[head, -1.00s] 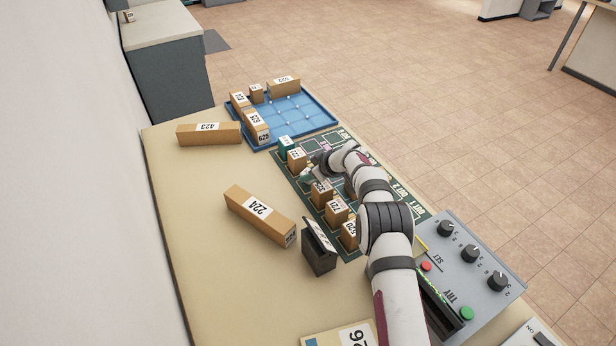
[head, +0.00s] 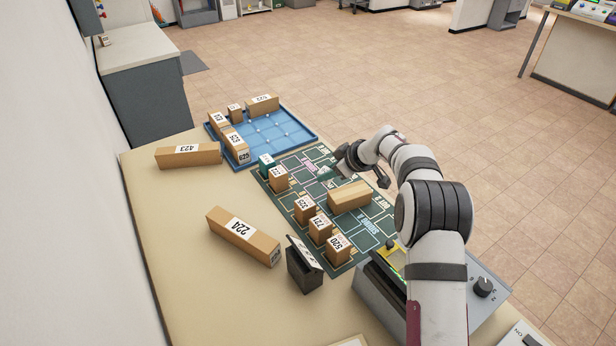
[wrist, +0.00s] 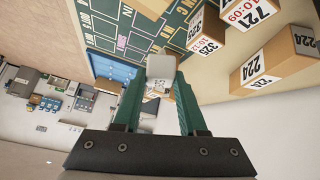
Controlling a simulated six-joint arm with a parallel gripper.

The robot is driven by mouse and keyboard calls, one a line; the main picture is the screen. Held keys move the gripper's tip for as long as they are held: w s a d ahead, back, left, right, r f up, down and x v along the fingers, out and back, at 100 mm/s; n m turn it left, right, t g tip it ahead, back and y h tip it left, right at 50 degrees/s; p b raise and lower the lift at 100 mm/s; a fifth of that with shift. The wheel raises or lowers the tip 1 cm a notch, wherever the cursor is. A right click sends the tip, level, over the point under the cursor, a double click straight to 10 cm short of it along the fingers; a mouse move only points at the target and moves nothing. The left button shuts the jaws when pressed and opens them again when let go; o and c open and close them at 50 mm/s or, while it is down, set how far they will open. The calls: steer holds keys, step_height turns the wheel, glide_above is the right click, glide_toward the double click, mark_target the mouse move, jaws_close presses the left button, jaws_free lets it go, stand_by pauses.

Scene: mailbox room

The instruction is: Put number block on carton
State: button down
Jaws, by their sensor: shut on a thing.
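My gripper (head: 340,172) is above the far part of the green printed mat (head: 298,160). In the wrist view its green fingers (wrist: 160,92) are shut on a small pale grey block (wrist: 160,66), with printed marks partly visible on its lower face. The block cannot be made out clearly in the head view. A plain tan carton (head: 350,196) lies on the mat, nearer the camera than my gripper and apart from it. Numbered cartons stand along the mat's left side, among them 325 (head: 305,210), 721 (head: 321,229) and 520 (head: 338,248).
A blue tray (head: 285,140) with several cartons is at the back left. Cartons 423 (head: 188,155) and 224 (head: 243,237) lie on the table's left. A small dark stand (head: 304,268) and a grey control panel (head: 483,287) are nearer. The table's left front is clear.

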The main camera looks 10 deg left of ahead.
steer(key=s+d+r+m+t, duration=0.1)
steer(key=d+r+m, duration=0.15)
steer(key=d, duration=0.55)
steer(key=s+d+r+m, duration=0.1)
steer(key=d+r+m, duration=0.15)
steer(key=d, duration=0.45)
steer(key=shift+n+h, duration=0.4)
steer(key=w+a+f, duration=0.1)
steer(key=a+f, duration=0.1)
steer(key=a, duration=0.1)
steer(key=w+a+f, duration=0.1)
steer(key=a, duration=0.2)
steer(key=w+a+f, duration=0.1)
steer(key=a+f, duration=0.1)
steer(key=a, duration=0.1)
steer(key=shift+w+a+f, duration=0.2)
steer(key=shift+a+f, duration=0.15)
steer(key=shift+a, duration=0.05)
glide_above(344, 198)
steer(key=shift+s+d+f, duration=0.1)
steer(key=shift+f, duration=2.05)
steer(key=shift+c, duration=2.3)
jaws_free()
steer(key=shift+f, duration=0.15)
